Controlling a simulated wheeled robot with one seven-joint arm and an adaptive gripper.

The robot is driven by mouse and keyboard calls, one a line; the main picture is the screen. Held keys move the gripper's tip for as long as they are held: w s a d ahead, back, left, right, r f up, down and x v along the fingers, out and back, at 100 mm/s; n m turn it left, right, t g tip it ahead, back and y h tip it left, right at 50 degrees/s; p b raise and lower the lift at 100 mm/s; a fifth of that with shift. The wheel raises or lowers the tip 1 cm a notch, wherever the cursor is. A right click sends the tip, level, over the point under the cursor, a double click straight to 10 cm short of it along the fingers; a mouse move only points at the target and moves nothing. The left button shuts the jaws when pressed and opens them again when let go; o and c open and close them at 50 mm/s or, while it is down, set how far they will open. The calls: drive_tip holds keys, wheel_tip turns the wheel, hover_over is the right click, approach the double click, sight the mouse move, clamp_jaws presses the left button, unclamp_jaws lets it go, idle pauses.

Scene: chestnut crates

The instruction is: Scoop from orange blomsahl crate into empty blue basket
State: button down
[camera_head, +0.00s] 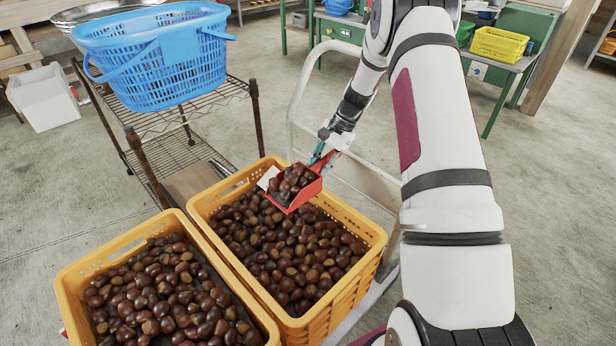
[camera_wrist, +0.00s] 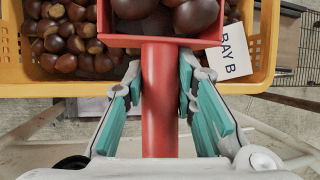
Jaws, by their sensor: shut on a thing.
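My gripper (camera_head: 322,155) is shut on the handle of a red scoop (camera_head: 293,205). In the wrist view the red handle (camera_wrist: 161,105) lies between the teal fingers. The scoop is loaded with several chestnuts (camera_head: 291,181) and is over the far end of an orange crate (camera_head: 368,262) full of chestnuts. Whether the scoop touches the chestnuts below is unclear. A second orange crate (camera_head: 73,290), also full of chestnuts, stands to its left. The blue basket (camera_head: 150,70) stands on a wire rack at the upper left; its inside is only partly visible and no chestnuts show there.
The wire rack (camera_head: 215,92) has rusty posts and stands behind the crates. A white card (camera_wrist: 228,50) reading "RAY B" is at the crate's edge. A metal bowl (camera_head: 65,17) is behind the basket. A white bin (camera_head: 45,97) stands on the floor at left.

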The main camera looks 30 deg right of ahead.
sight(313, 168)
drive_tip(key=shift+s+a+r+n+t+h+p, duration=0.2)
drive_tip(key=shift+a+r+h+p, duration=0.25)
drive_tip(key=shift+r+h+p, duration=0.45)
drive_tip(key=shift+s+a+r+t+h+p, duration=0.1)
drive_tip(key=shift+a+r+t+h+p, duration=0.15)
drive_tip(key=shift+a+r+h+p, duration=0.6)
drive_tip(key=shift+s+a+r+n+t+h+p, duration=0.2)
drive_tip(key=shift+r+h+p, duration=0.25)
drive_tip(key=shift+r+p, duration=0.8)
drive_tip(key=shift+d+r, duration=0.1)
drive_tip(key=shift+r, duration=0.1)
drive_tip(key=shift+w+d+f+y+b, duration=0.1)
drive_tip(key=shift+d+f+y+b, duration=0.1)
drive_tip(key=shift+f+b, duration=0.25)
drive_tip(key=shift+w+d+f+y+b, duration=0.1)
drive_tip(key=shift+d+f+y+b, duration=0.1)
drive_tip(key=shift+f+b, duration=0.25)
drive_tip(key=shift+w+d+f+m+g+y+b, duration=0.1)
drive_tip(key=shift+d+f+m+g+y+b, duration=0.2)
drive_tip(key=shift+f+y+b, duration=0.5)
drive_tip(key=shift+w+d+f+n+g+y+b, duration=0.15)
drive_tip(key=shift+d+f+y+b, duration=0.2)
drive_tip(key=shift+f+y+b, duration=0.4)
drive_tip(key=shift+w+d+f+m+g+y+b, duration=0.1)
drive_tip(key=shift+d+f+m+g+y+b, duration=0.3)
drive_tip(key=shift+f, duration=0.55)
drive_tip(key=shift+n, duration=0.25)
